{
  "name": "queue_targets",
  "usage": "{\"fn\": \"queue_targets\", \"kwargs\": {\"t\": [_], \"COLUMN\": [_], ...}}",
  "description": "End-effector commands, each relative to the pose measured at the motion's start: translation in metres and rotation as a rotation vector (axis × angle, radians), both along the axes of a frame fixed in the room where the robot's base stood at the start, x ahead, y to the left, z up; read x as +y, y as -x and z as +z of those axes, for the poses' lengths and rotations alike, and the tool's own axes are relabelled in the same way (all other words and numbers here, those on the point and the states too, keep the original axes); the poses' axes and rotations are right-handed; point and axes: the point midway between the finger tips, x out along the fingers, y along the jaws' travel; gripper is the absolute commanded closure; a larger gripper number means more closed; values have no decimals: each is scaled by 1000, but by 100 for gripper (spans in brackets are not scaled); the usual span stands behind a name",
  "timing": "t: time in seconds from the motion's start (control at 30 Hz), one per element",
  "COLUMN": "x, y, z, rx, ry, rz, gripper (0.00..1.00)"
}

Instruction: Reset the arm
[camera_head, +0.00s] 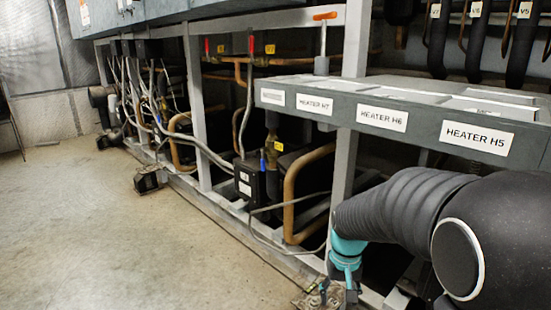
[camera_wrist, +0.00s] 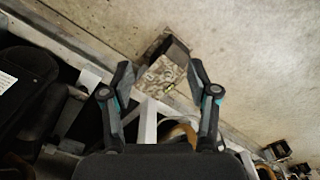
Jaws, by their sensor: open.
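My arm enters the head view from the lower right and bends down beside the compressor rack (camera_head: 199,110). My gripper (camera_wrist: 160,73) is open and empty in the wrist view, its two fingers spread apart. It points down toward the floor at the rack's base. A dark, worn metal foot (camera_wrist: 166,66) shows between and beyond the fingertips; the gap between them cannot be judged. In the head view my gripper is at the bottom edge, partly cut off, below the teal wrist part.
The heater shelf (camera_head: 420,135), with labels such as HEATER H5 and H6, juts out above my arm. Copper pipes (camera_head: 290,195), cables and a black box (camera_head: 250,183) fill the rack. Another foot (camera_head: 150,180) stands farther along. The concrete floor (camera_head: 90,230) at left is clear.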

Motion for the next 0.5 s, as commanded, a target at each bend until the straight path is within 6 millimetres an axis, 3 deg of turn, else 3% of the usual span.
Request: {"fn": "queue_targets", "kwargs": {"t": [0.1, 0.5], "x": [-1, -4], "y": [31, 125], "z": [32, 104], "rx": [-45, -212], "ry": [0, 5], "rz": [22, 57], "gripper": [40, 40]}}
